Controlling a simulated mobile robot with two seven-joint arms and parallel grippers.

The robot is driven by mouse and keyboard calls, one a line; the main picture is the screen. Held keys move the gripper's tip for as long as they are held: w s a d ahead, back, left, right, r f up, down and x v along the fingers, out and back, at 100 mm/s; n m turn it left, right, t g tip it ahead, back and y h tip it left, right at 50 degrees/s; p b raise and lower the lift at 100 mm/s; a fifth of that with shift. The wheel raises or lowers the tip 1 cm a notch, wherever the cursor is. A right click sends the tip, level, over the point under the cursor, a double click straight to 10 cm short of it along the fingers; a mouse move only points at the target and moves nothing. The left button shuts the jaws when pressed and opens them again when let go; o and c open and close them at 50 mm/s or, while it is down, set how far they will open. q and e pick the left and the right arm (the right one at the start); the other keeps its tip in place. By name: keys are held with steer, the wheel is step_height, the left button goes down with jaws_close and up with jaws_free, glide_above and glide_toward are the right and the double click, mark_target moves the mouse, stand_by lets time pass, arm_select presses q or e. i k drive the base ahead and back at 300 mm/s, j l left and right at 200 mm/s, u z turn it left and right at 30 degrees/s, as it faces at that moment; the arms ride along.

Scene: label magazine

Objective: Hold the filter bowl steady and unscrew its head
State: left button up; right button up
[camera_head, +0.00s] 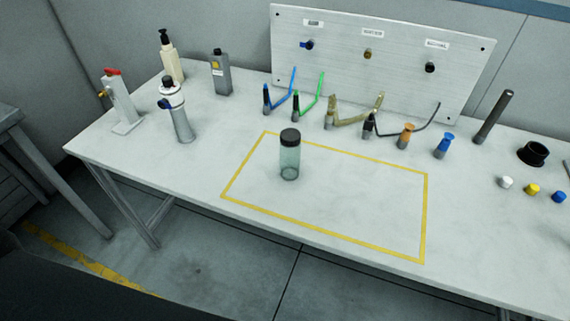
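A clear greenish cylinder with a dark screw-on top (289,157) stands upright inside the yellow taped rectangle, near its left part. It looks like the filter bowl, and its black head (290,137) sits on top of it. No gripper touches it. Neither of my grippers is in view. A dark shape at the lower left corner is too unclear to identify.
The yellow outline (424,215) marks mostly clear table. Behind it stand several fittings with coloured hoses (297,103) before a white panel (385,40). A grey cylinder (183,125), bottles (221,75) and a red-topped stand (120,105) are left; coloured caps (532,189) are right.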

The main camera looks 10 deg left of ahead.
mark_target(290, 156)
steer(key=k+l+u, duration=0.1)
steer(key=l+u, duration=0.2)
steer(key=k+l+u, duration=0.1)
steer(key=l+u, duration=0.2)
steer(key=l, duration=0.2)
steer(key=k+l+u, duration=0.2)
steer(key=l+u, duration=0.15)
